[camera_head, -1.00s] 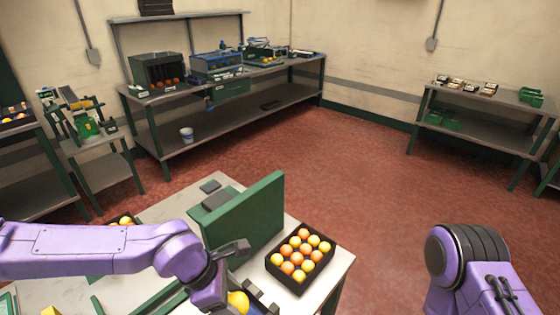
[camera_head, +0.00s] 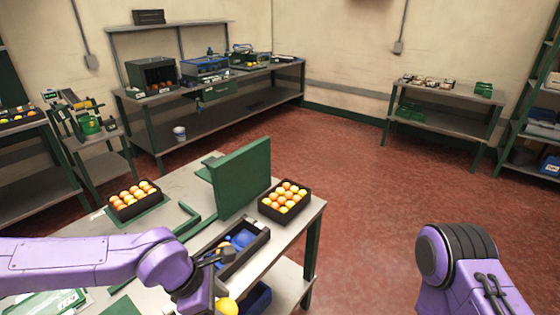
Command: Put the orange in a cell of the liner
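The orange (camera_head: 228,306), yellow-orange, is at the lower edge of the head view, at the end of my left arm. My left gripper (camera_head: 222,301) is shut on it; the fingers are mostly hidden by the wrist and cut off by the picture edge. Two dark crates with rows of fruit are on the table, the left crate (camera_head: 114,205) and the right crate (camera_head: 263,209). Fruit hides most of their insides, so I cannot make out liner cells. My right arm shows at lower right, but its gripper is out of the picture.
A green upright panel (camera_head: 241,178) stands between the crates. A dark tray (camera_head: 262,240) with blue items lies near the table's right edge. A blue bin (camera_head: 257,298) is below that edge. The red floor (camera_head: 380,200) to the right is clear.

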